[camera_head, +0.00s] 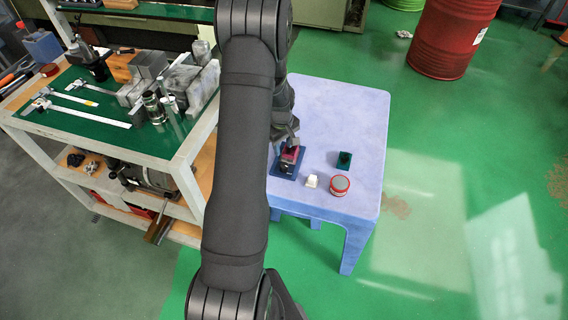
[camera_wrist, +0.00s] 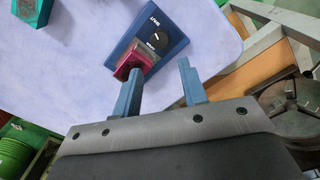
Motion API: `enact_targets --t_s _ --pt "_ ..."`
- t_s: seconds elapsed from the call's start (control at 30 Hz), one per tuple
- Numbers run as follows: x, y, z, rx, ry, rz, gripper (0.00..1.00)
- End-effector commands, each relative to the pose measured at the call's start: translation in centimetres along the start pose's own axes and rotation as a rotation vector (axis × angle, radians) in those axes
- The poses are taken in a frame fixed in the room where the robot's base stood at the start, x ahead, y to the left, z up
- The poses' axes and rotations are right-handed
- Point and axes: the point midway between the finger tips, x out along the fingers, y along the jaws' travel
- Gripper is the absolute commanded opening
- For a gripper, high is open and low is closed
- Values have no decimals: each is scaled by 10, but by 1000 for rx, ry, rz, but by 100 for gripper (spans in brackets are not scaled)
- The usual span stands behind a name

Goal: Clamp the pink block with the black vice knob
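The vice has a blue base (camera_wrist: 178,42) with printed lettering and a black knob (camera_wrist: 158,40) on top, in the wrist view. The pink block (camera_wrist: 128,58) sits at the near left end of the base, against it; I cannot tell how tightly it is held. My gripper (camera_wrist: 160,67) is open, its two blue fingers apart with nothing between them. The left fingertip is close to the block; contact cannot be told. In the head view the pink block (camera_head: 289,154) and blue base (camera_head: 283,170) are on the table, with my gripper just above, partly hidden by my arm.
The lavender table (camera_head: 350,110) also holds a green block (camera_head: 344,160), a small white piece (camera_head: 312,181) and a red-rimmed round can (camera_head: 340,186). The table's far half is clear. A tool cart (camera_head: 110,133) stands left, a red barrel (camera_head: 455,35) behind right.

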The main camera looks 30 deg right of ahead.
Motion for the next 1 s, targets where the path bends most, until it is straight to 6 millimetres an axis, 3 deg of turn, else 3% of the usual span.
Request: enact_targets --t_s 0.3,0.5,0.7,1.0 --pt "62 0 0 1 -2 -2 39" --pt "91 0 0 1 0 0 39" --pt "106 0 0 1 0 1 39" --pt "108 1 0 1 1 2 39"
